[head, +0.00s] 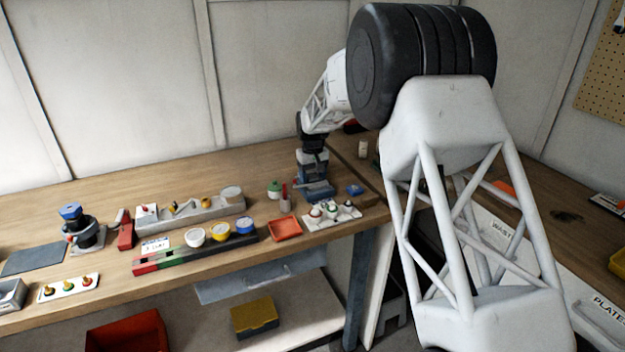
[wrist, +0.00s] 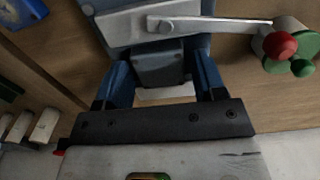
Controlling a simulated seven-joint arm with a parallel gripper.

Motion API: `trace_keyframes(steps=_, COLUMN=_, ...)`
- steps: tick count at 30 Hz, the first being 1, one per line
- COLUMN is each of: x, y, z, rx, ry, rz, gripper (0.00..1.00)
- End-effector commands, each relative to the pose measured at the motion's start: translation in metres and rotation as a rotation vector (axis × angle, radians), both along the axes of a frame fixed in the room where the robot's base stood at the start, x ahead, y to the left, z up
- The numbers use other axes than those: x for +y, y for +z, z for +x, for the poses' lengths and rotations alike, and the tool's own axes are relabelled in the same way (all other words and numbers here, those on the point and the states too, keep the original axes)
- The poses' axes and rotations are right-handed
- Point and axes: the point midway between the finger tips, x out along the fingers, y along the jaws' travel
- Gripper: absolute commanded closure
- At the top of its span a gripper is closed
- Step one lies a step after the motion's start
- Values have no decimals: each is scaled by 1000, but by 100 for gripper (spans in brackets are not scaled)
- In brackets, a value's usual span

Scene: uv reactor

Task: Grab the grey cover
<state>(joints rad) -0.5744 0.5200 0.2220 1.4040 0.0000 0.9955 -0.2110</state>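My gripper (head: 313,160) is at the blue-grey device (head: 318,193) near the back right of the bench. In the wrist view my gripper (wrist: 163,72) has its two blue fingers apart. A grey block (wrist: 160,68) shows between them, with narrow gaps at its sides, so the fingers do not appear to grip it. Beyond it is a light grey plate (wrist: 125,28) on the device, with a thin grey lever (wrist: 220,24) across it. I cannot tell for certain which grey part is the cover. My arm and gripper hide much of the device in the head view.
A red-and-green knobbed cylinder (wrist: 285,45) stands right of the fingers in the wrist view. An orange tray (head: 285,229), a white tray of small parts (head: 332,216), a grey rack (head: 185,220) and a blue piece (head: 355,190) are close by. Bare bench lies behind the rack.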

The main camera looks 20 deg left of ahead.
Motion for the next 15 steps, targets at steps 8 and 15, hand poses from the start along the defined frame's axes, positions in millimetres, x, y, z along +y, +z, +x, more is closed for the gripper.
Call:
trace_keyframes(steps=8, x=0, y=0, z=0, rx=0, ry=0, rz=0, gripper=76)
trace_keyframes(steps=15, x=0, y=1, z=0, rx=0, ry=0, rz=0, gripper=77)
